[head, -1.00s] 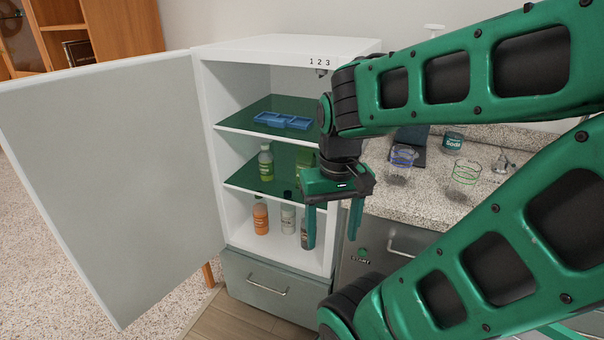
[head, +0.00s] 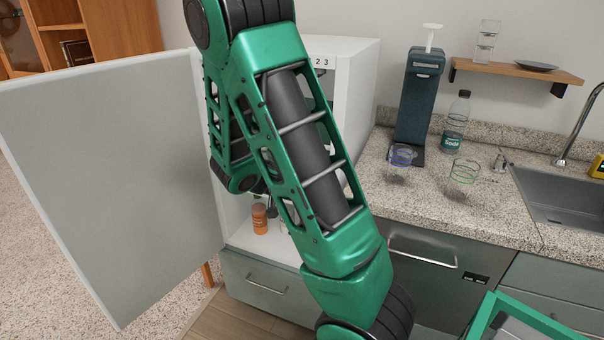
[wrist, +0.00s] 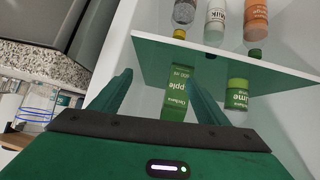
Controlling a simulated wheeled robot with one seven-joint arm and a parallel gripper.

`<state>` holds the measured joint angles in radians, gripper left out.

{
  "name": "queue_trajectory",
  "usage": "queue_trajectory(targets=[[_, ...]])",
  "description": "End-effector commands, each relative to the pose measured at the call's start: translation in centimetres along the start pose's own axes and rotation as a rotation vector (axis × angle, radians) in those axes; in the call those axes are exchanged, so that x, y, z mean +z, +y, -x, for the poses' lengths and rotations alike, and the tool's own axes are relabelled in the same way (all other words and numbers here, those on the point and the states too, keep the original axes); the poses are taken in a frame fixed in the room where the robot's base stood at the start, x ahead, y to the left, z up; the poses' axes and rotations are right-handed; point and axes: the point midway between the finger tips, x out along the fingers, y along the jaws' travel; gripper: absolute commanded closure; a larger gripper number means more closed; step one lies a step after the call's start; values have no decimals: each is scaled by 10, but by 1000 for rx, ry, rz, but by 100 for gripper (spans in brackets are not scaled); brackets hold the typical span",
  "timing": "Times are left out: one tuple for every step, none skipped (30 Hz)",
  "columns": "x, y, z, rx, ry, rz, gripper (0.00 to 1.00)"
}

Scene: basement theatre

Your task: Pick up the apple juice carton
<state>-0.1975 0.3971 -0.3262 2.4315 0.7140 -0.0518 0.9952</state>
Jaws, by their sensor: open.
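The apple juice carton (wrist: 180,88) is a slim green box with a pale printed label, inside the open fridge. It appears upside down in the wrist view, between my gripper's two green fingers (wrist: 160,80). The fingers are spread apart, with a gap at the left finger; I cannot tell whether the right one touches the carton. The carton's lower part in the picture ends near my gripper's dark palm edge. In the head view my arm hides the carton and my gripper.
A green lime bottle (wrist: 237,93) is close to the right finger. The shelf (wrist: 290,78) separates it from several bottles, including a milk bottle (wrist: 215,20) and an orange bottle (wrist: 256,22). The open fridge door (head: 110,180) is at left. A counter (head: 440,205) with glasses is at right.

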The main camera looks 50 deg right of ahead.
Motion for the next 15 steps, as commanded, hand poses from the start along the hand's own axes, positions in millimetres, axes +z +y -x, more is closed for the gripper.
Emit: queue_trajectory(targets=[[-3,-5,-9,5,57,-7,31],[-7,-9,-14,3,92,-17,31],[-11,-13,-18,-3,135,-27,31],[-15,-16,-21,-8,167,-35,31],[-18,-20,-24,-15,197,-40,31],[-21,-25,-26,-27,231,-46,31],[-24,-28,-28,-34,255,-49,31],[-26,-31,-29,-43,276,-54,31],[-28,-35,-30,-53,301,-57,31],[-30,-37,-31,-60,316,-58,31],[-31,-40,-31,-68,330,-60,31],[-32,-42,-31,-76,343,-61,31],[-33,-44,-32,-80,351,-63,31],[-34,-45,-32,-84,357,-63,31],[-35,-46,-34,-87,363,-64,31]])
